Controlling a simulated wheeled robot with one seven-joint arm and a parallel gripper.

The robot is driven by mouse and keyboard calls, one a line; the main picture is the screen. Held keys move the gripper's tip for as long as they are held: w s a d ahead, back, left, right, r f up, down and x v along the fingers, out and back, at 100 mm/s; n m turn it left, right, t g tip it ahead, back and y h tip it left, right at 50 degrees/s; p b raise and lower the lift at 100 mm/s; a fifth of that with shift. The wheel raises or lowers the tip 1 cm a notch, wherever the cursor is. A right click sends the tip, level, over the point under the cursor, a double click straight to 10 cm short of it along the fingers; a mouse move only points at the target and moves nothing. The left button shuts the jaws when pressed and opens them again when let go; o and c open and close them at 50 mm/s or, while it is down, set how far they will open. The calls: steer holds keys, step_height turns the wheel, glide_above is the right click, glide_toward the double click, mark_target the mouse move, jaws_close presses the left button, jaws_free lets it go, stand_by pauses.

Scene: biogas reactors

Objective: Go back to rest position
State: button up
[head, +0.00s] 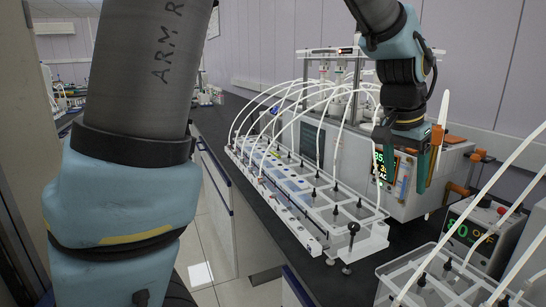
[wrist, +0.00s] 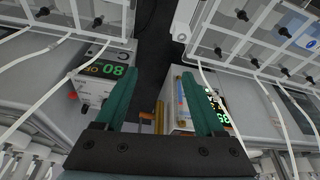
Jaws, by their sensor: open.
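My gripper (head: 424,168) is at the right in the head view, raised in front of the large white reactor unit (head: 330,190). Its two green fingers also show in the wrist view (wrist: 163,100), spread apart with nothing between them. The fingers point down over the bench, with the dark gap between two units below them. My arm crosses the left side of the head view and hides part of the bench and aisle there.
A clear rack (head: 345,231) with white tubes stands left of the gripper. A second tubed rack (head: 398,291) and a control box with a green display (head: 475,234) are at the lower right. The black bench (head: 317,273) has a narrow bare strip at its front edge. The tiled aisle (head: 203,245) looks clear.

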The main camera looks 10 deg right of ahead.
steer(key=w+a+f+n+y, duration=0.1)
steer(key=w+a+f+n, duration=0.15)
steer(key=a, duration=0.45)
steer(key=w+a+f+n, duration=0.2)
steer(key=w+a, duration=0.1)
steer(key=a, duration=0.5)
steer(key=w+a+f+n+y, duration=0.1)
steer(key=w+a+f+n, duration=0.15)
steer(key=a, duration=0.45)
steer(key=s+a+f+n, duration=0.2)
steer(key=a, duration=0.6)
steer(key=s+a+f+n+y, duration=0.1)
steer(key=s+a+f+n, duration=0.1)
steer(key=a, duration=0.7)
steer(key=shift+s+f, duration=0.35)
